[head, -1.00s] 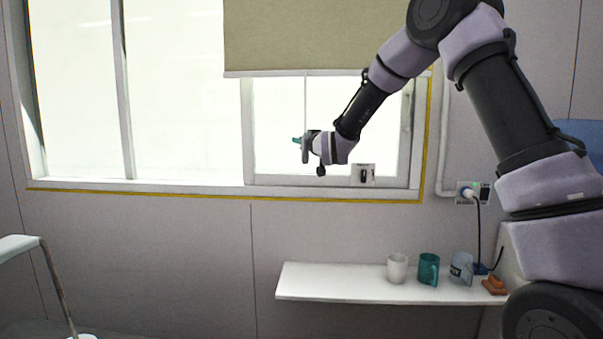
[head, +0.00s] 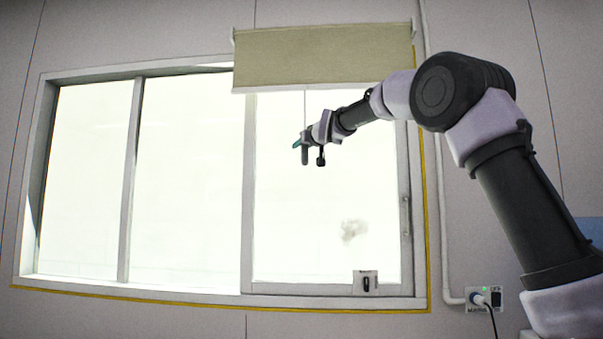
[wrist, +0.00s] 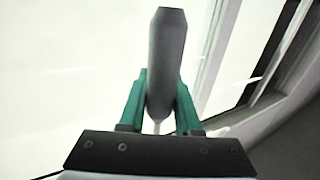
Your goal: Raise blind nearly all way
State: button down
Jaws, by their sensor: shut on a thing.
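The beige roller blind (head: 325,58) hangs in the head view over the top of the right window pane, its bottom bar well above the sill. A thin cord (head: 304,103) runs from the bar down to a dark grey tapered handle (head: 305,155). My gripper (head: 299,142), with green fingers, is at the handle, below the bar and in front of the bright glass. In the wrist view my gripper (wrist: 160,100) is shut on the handle (wrist: 166,58), which stands between the two fingers. A bit of cord shows below the handle there.
The window frame (head: 248,200) has a latch plate (head: 366,284) at the lower right and a dark smudge (head: 353,230) on the pane. A wall socket (head: 485,299) with a plug is right of the window. The glass left of my gripper is clear.

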jog(key=shift+r, duration=2.65)
jog(key=c, duration=0.6)
grip_release()
jog(key=shift+w, duration=0.1)
jog(key=v, duration=1.1)
jog(key=shift+w, duration=0.1)
